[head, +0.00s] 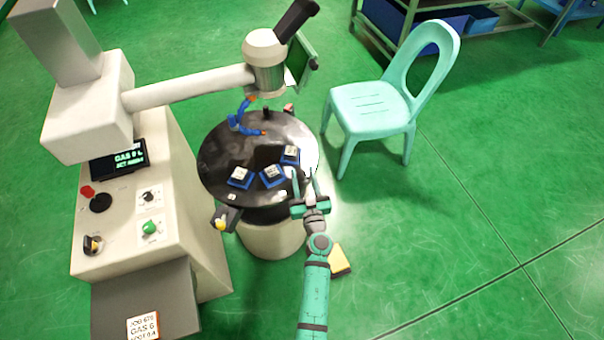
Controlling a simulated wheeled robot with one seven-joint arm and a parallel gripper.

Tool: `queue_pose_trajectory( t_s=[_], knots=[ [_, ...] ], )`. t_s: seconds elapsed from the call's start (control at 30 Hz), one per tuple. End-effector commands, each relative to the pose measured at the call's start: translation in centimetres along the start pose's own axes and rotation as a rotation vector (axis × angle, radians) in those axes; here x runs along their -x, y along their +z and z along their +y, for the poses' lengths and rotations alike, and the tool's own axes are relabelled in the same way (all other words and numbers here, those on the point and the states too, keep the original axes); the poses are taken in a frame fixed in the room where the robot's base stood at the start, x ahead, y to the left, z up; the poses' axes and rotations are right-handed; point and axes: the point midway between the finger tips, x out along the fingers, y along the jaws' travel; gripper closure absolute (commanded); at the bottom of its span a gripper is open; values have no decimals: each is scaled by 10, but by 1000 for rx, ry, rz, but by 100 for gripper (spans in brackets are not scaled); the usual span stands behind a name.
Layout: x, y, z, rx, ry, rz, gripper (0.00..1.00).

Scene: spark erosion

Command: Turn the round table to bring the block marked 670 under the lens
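The round table (222,150) is a glossy black disc on a pale drum. Three blocks with white labels on blue bases sit on its near half: a left block (240,176), a middle block (271,174) and a right block (290,154). Their markings are too small to read, so I cannot tell which is 670. The lens head (265,65) hangs over the table's far side on a beige arm. My gripper (304,172) is at the table's near right edge, fingers apart, with nothing seen between them. Whether it touches the rim is unclear.
A blue clamp-like part (240,122) stands on the table's far side. A beige control cabinet (185,200) with knobs and display (118,158) is at left, with a sheet (143,327) below. A turquoise chair (385,105) stands right. A yellow-topped item (339,261) lies near my arm.

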Motion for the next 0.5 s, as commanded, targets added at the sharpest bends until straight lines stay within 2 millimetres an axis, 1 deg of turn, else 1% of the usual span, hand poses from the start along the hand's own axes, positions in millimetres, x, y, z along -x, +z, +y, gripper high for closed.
queue_pose_trajectory(
  t_s=[0.03,0.17,0.43,0.47,0.5],
  knots=[
    [-4,0,-1,0,-2,0,61],
    [-10,0,-3,0,-4,0,61],
    [-11,0,-4,0,-6,0,61],
    [-11,0,-4,0,-6,0,64],
    [-11,0,-4,0,-5,0,73]
  ],
)
